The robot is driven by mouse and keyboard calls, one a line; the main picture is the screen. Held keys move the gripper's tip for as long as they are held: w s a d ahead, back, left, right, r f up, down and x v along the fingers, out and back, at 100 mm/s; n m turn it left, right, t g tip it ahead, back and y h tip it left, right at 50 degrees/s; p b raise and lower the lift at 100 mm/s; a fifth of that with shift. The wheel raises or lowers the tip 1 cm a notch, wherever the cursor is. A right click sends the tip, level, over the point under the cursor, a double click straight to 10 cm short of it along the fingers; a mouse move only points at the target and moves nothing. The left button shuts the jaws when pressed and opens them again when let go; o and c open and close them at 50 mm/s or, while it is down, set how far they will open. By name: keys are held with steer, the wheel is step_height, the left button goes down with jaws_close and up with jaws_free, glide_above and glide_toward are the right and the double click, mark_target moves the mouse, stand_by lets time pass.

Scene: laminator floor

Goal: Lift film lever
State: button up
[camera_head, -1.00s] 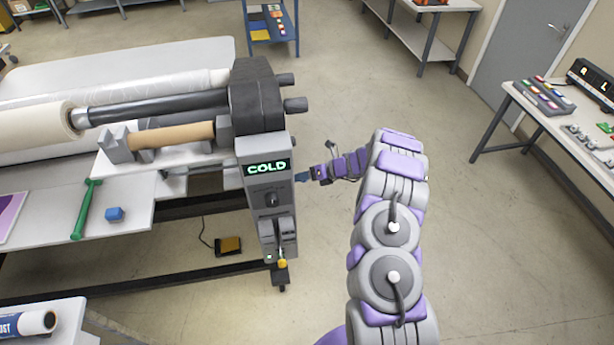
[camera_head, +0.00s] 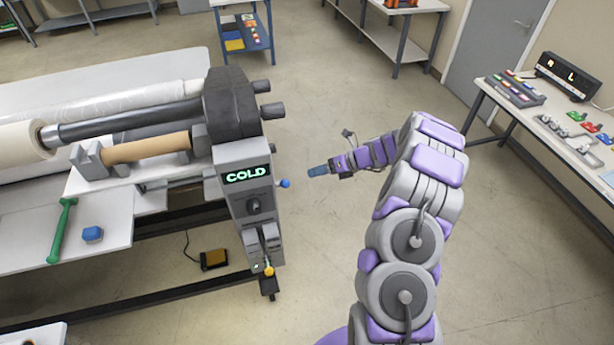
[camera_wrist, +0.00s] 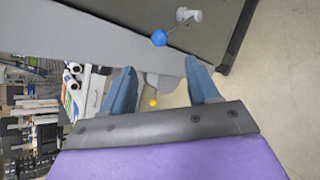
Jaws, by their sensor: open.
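The laminator's end housing (camera_head: 243,183) has a green "COLD" display. A lever with a blue ball knob (camera_head: 284,183) sticks out from its right side. In the wrist view the blue knob (camera_wrist: 160,38) sits on a short arm from a pale pivot. A yellow-knobbed lever (camera_head: 268,269) is low on the housing's front; its yellow knob also shows in the wrist view (camera_wrist: 153,103). No label tells which is the film lever. My gripper (camera_head: 318,171) is open and empty, a little right of the blue knob and apart from it. Its blue fingers (camera_wrist: 161,82) point toward the machine side.
A yellow pedal (camera_head: 214,259) is on the floor below. A table with coloured parts (camera_head: 570,130) stands at right. Floor right of the housing is clear.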

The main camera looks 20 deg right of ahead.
steer(key=shift+v, duration=1.6)
